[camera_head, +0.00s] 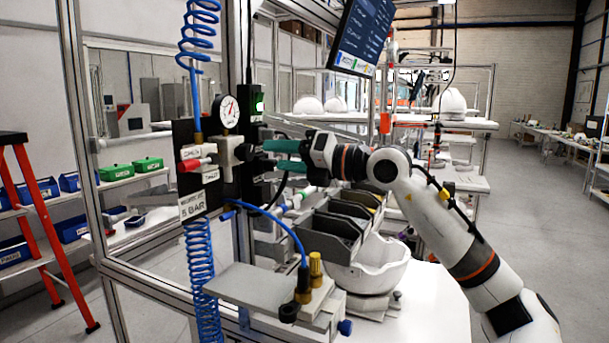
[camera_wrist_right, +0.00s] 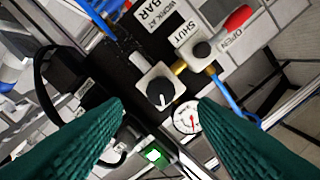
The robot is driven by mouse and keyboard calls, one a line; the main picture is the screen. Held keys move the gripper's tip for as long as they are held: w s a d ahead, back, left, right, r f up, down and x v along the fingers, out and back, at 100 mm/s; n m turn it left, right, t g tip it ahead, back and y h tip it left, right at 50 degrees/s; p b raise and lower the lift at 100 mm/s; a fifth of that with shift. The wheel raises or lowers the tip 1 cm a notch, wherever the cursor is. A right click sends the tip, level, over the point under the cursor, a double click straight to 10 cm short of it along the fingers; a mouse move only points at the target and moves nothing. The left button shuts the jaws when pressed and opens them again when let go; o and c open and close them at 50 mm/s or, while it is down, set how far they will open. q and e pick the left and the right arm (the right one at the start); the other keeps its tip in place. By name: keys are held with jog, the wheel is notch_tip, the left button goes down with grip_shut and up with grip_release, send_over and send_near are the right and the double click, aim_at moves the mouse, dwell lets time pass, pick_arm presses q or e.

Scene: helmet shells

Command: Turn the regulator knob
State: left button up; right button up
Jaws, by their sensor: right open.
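The regulator knob (camera_wrist_right: 160,91) is round and black with a white line, on a pale square body. In the right wrist view it lies between the two green fingertips of my right gripper (camera_wrist_right: 160,104), which are wide apart and empty. In the head view the black knob (camera_head: 243,152) faces right, and my right gripper (camera_head: 270,155) is just to the right of it, pointing at it. I see no contact. The pressure gauge (camera_head: 228,111) sits above the regulator; its dial (camera_wrist_right: 187,117) also shows in the wrist view. My left gripper is not in view.
A red valve lever (camera_head: 194,164) and a 5 BAR label (camera_head: 192,205) are on the black panel. Coiled blue hoses (camera_head: 200,280) run above and below it.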

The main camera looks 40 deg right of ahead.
pick_arm(q)
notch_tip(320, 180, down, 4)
jog(key=b, duration=0.3)
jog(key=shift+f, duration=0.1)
pick_arm(e)
jog(key=v, duration=0.5)
